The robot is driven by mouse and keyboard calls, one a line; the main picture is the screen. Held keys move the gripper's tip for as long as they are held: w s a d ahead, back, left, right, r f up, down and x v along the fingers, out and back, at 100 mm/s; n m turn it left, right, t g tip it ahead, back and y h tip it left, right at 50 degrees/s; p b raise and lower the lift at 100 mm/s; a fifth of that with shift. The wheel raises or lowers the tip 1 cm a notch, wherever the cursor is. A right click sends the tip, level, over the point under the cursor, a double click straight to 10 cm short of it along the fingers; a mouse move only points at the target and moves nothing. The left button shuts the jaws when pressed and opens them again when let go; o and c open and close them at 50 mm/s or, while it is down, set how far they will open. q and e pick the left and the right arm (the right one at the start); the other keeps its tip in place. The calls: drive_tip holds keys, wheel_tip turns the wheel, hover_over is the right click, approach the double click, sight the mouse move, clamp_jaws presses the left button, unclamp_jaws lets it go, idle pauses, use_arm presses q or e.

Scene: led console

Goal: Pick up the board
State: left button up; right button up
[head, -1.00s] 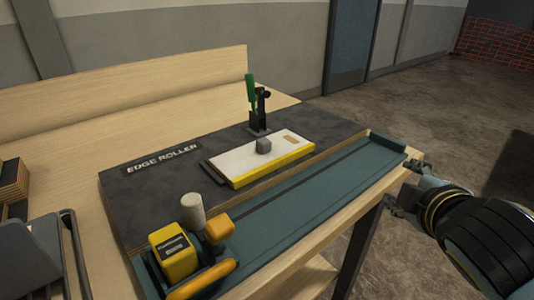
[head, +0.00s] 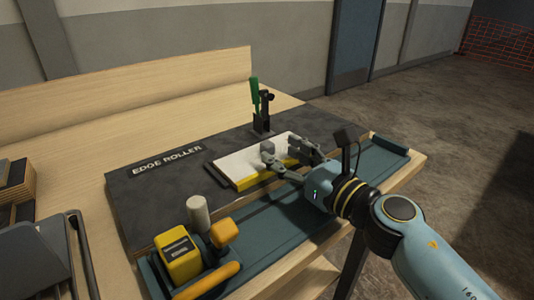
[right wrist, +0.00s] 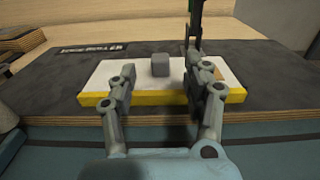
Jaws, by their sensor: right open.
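The board (head: 242,164) is white on top with a yellow front edge. It lies flat on the dark mat of the edge roller station, and it also shows in the right wrist view (right wrist: 130,76). A small grey block (right wrist: 160,65) sits on top of it. My right gripper (head: 288,160) is open at the board's front edge, its two fingers apart. In the right wrist view the fingers overlap the board left and right of the block; I cannot tell whether they touch it. The right end of the board is partly hidden by my gripper. My left gripper is not in view.
A toggle clamp with a green handle (head: 255,95) stands behind the board. A teal rail (head: 270,208) runs along the front. A yellow-and-orange roller tool (head: 178,255) with a beige knob sits front left. A grey tray (head: 35,255) is at the far left.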

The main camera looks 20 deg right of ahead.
sight(267, 143)
drive_tip(key=x, duration=0.5)
drive_tip(key=shift+w+a, duration=0.1)
drive_tip(key=shift+w, duration=0.15)
clamp_jaws()
